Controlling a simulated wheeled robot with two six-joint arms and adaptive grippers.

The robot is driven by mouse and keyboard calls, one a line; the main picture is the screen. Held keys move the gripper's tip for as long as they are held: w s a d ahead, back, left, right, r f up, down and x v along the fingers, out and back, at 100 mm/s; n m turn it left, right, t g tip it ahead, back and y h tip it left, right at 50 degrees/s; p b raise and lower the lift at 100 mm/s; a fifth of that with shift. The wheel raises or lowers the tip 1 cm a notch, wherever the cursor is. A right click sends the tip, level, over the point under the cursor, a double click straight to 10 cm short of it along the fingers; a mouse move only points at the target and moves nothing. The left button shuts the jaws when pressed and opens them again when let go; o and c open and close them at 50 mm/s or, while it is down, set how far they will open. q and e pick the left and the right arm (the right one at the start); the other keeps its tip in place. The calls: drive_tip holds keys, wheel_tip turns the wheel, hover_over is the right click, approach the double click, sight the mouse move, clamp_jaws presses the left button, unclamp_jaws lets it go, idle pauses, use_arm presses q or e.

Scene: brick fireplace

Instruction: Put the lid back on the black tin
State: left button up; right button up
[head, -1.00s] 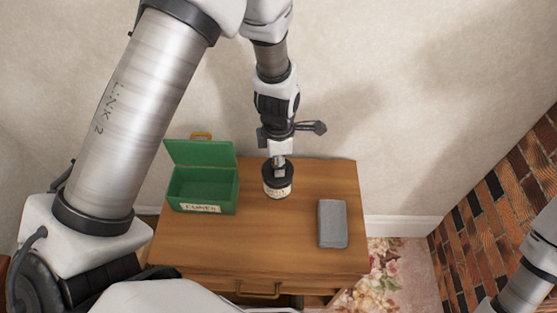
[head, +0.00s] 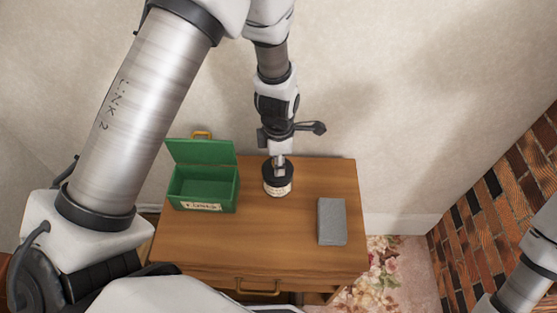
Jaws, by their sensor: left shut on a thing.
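The black tin (head: 278,188) stands upright on the wooden table, with a pale label on its front. A dark lid (head: 268,171) is at its top, under my left gripper (head: 280,170). My left gripper points straight down and is shut on the lid. The lid looks level and in line with the tin's rim; I cannot tell whether it is fully seated. The fingertips hide part of the lid. My right gripper is out of view; only part of my right arm shows at the lower right edge.
An open green box (head: 204,190) with a raised lid and a label stands left of the tin on the wooden table (head: 240,240). A grey block (head: 332,221) lies to the right. The wall is close behind. A brick fireplace (head: 495,210) is at the right.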

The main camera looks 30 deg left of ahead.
use_arm(q)
drive_tip(key=shift+p, duration=0.5)
idle(0.5)
drive_tip(key=o, duration=1.1)
drive_tip(key=o, duration=0.5)
drive_tip(key=shift+c, duration=0.2)
wheel_tip(320, 180, up, 7)
drive_tip(key=p, duration=0.8)
